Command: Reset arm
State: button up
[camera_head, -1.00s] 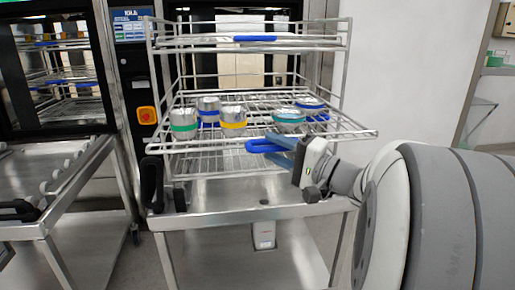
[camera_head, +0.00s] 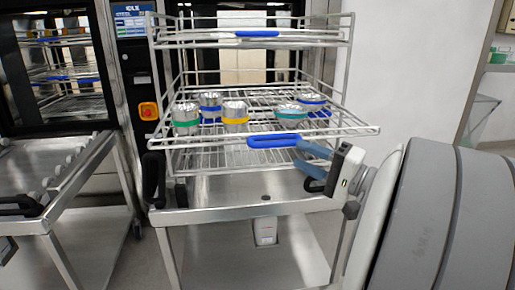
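My gripper (camera_head: 312,163) is at the right front of the wire rack (camera_head: 345,128). Its two blue fingers point left, with a gap between them and nothing seen in it. The fingertips are close to the right end of the rack's blue handle (camera_head: 273,141), and I cannot tell if they touch it. My arm comes in from the right edge of the picture and hides part of the cart's right side.
Several metal cups with coloured bands, such as the yellow-banded cup (camera_head: 235,117), stand on the rack's middle shelf. The rack stands on a steel cart (camera_head: 225,198). A second steel table (camera_head: 50,170) is at left. A white wall is at right.

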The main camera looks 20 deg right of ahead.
jog(key=s+a+f+n+g+h+p, duration=0.1)
jog(key=s+a+f+n+g+p, duration=0.15)
jog(key=a+g, duration=0.35)
jog(key=s+a+f+n+g+p, duration=0.1)
jog(key=s+a+g+p, duration=0.1)
jog(key=a+g+p, duration=0.35)
jog(key=s+n+g+h+p, duration=0.1)
jog(key=s+n+h+p, duration=0.4)
jog(key=h, duration=0.5)
jog(key=shift+s+h+p, duration=0.4)
jog(key=shift+s+p, duration=0.65)
jog(key=shift+p, duration=0.65)
jog(key=shift+n+g, duration=0.25)
